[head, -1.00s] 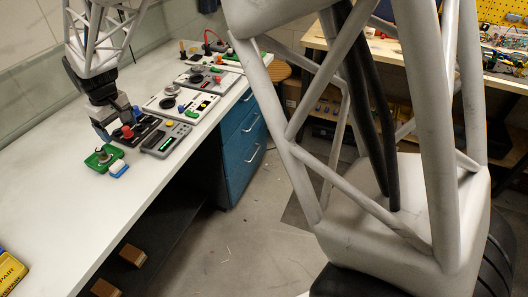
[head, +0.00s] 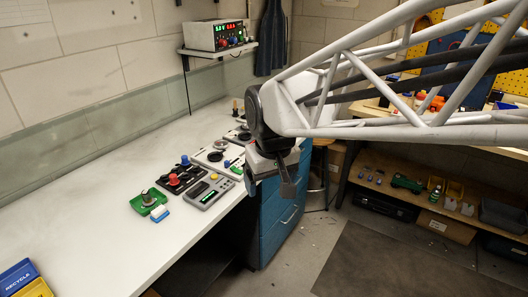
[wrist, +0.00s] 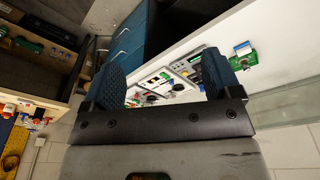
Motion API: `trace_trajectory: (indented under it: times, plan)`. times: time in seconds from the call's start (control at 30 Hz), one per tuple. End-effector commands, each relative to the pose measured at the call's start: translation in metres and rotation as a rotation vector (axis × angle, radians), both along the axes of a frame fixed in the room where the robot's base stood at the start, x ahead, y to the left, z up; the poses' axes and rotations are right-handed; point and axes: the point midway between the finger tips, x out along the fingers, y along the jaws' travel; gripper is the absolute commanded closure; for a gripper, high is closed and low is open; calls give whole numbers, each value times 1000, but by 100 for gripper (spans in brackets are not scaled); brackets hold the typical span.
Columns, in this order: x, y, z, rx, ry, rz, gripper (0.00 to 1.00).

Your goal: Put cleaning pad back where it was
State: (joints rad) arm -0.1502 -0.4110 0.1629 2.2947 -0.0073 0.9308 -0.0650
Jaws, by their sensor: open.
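The small blue-and-white block, which looks like the cleaning pad (head: 160,213), lies on the white bench against or just beside the front right edge of a green tray (head: 137,203). The tray holds a round metal part. In the wrist view the pad (wrist: 243,48) shows at the upper right by the green tray (wrist: 251,60). My gripper (head: 272,188) is in the air off the bench's right edge, right of and well away from the pad. In the wrist view my gripper (wrist: 163,82) has its two dark blue fingers wide apart with nothing between them.
Behind the tray stand a black board with red knobs (head: 183,179), a grey meter (head: 212,191) and other panels. A yellow-and-blue recycle bin (head: 22,280) is at the front left. Blue drawers (head: 283,215) are below my gripper. The left bench surface is clear.

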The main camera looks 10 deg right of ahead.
Motion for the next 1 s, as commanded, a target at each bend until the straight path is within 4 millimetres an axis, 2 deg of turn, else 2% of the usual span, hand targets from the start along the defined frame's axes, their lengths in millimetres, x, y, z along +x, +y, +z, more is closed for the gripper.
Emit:
trace_trajectory:
  times: [0.03, 0.3, 0.5, 0.7, 1.0]
  plan:
    - [-15, -10, 1, 2, -9, -26, 16]
    - [-86, -49, -5, 13, -44, -151, 16]
    - [-122, -63, -13, 17, -62, -214, 16]
    - [-135, -68, -17, 18, -67, -238, 16]
    - [-135, -68, -17, 18, -67, -238, 16]
